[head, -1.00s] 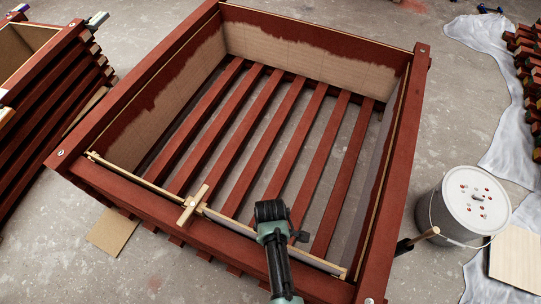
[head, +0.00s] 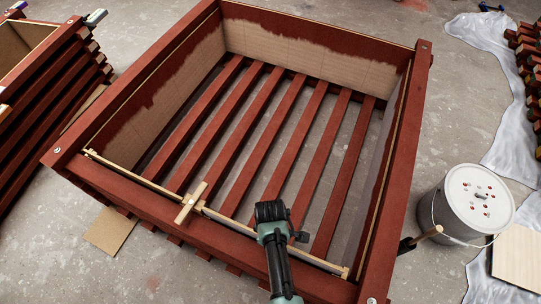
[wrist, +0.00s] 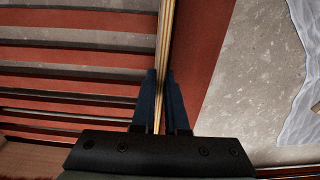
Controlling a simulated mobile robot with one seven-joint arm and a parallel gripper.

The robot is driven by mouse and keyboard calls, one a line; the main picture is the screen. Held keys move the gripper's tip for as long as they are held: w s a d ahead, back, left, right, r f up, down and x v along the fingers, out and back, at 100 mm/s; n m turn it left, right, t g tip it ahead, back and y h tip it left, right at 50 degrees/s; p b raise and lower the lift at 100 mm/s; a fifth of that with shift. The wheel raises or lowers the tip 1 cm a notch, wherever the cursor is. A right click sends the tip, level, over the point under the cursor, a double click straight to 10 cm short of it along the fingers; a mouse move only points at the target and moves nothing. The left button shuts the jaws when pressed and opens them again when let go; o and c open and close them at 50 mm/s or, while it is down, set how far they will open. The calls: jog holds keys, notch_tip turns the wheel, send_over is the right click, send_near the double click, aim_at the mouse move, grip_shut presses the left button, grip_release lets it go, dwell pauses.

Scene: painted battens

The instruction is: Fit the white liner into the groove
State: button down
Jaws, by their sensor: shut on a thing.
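A large red-brown crate (head: 396,255) with a slatted floor fills the middle of the head view. A thin pale-edged strip (head: 243,228), which looks like the liner's top edge, runs along the inside of its front wall. My gripper (head: 270,212) is over this wall, right of its middle; its fingertips are hidden there. In the wrist view my gripper (wrist: 161,75) is shut on the thin pale liner edge (wrist: 164,40), beside the red wall. The groove and the liner's lower edge are hidden, so I cannot tell how they meet.
A small wooden cross-piece (head: 190,203) lies across the front wall, left of my gripper. Partly painted tan panels (head: 290,62) line other walls. Another crate (head: 35,85) stands at left. White sheeting (head: 478,50) lies on the floor.

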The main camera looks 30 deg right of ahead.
jog(key=shift+w+f+b, duration=0.1)
jog(key=shift+f+b, duration=0.45)
jog(key=shift+f, duration=0.15)
jog(key=c, duration=0.9)
grip_release()
jog(key=shift+o, duration=0.2)
notch_tip(320, 180, up, 13)
jog(key=p, duration=0.5)
